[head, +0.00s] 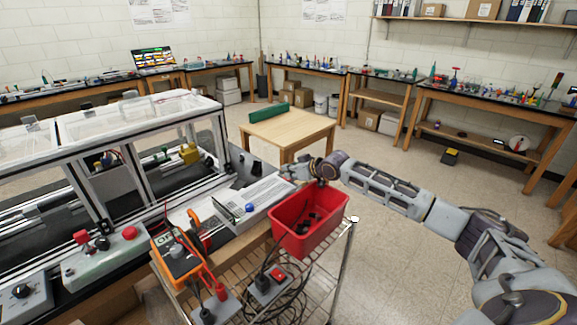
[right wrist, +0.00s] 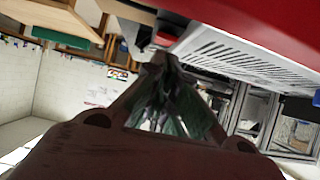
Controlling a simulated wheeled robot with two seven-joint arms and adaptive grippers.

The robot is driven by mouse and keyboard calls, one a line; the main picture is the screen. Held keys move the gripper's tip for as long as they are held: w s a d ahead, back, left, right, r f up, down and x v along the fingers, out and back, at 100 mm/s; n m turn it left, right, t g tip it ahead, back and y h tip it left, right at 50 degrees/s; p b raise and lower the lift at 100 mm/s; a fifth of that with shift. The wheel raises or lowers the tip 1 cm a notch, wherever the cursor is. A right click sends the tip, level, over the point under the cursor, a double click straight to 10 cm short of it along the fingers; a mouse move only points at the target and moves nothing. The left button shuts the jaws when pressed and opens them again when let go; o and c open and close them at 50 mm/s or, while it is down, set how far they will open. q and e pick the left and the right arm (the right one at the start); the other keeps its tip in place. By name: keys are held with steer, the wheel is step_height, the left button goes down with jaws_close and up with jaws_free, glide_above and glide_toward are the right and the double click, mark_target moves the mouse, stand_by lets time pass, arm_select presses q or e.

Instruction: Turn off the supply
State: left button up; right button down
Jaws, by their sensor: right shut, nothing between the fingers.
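A pale box with a vented side and a blue knob (head: 249,207), probably the supply (head: 265,192), stands on the bench beside the extrusion frame. Its slotted panel (right wrist: 228,52) also shows in the right wrist view. My right gripper (head: 287,171) is shut and empty, above the back edge of the red bin and close to the far right end of the box, apart from the knob. Its closed fingertips show in the right wrist view (right wrist: 160,62). A grey box with a red rocker switch (head: 278,275) sits on the wire cart below. My left gripper is out of view.
A red bin (head: 335,222) holding small dark parts stands right of the box. An orange multimeter (head: 178,262) with leads and a control box with a red button (head: 129,233) are at the left. Black cables (head: 300,295) lie on the cart. A wooden table (head: 292,128) stands behind.

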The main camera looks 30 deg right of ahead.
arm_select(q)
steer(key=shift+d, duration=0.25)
arm_select(e)
steer(key=shift+f, duration=0.35)
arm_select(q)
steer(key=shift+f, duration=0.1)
arm_select(e)
steer(key=shift+s+f, duration=0.1)
steer(key=shift+f, duration=0.05)
steer(key=shift+d+f, duration=0.1)
steer(key=shift+s+f+t+b, duration=0.35)
steer(key=shift+t+b, duration=0.25)
steer(key=shift+b, duration=0.15)
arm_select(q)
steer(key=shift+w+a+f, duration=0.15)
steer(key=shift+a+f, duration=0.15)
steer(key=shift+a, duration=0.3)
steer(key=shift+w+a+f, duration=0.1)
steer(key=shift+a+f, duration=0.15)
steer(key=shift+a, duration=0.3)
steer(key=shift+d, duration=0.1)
arm_select(e)
steer(key=shift+w+r, duration=0.15)
arm_select(q)
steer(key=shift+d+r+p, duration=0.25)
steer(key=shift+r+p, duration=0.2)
steer(key=shift+p, duration=0.05)
arm_select(e)
steer(key=shift+w+a+r, duration=0.25)
steer(key=shift+w, duration=0.4)
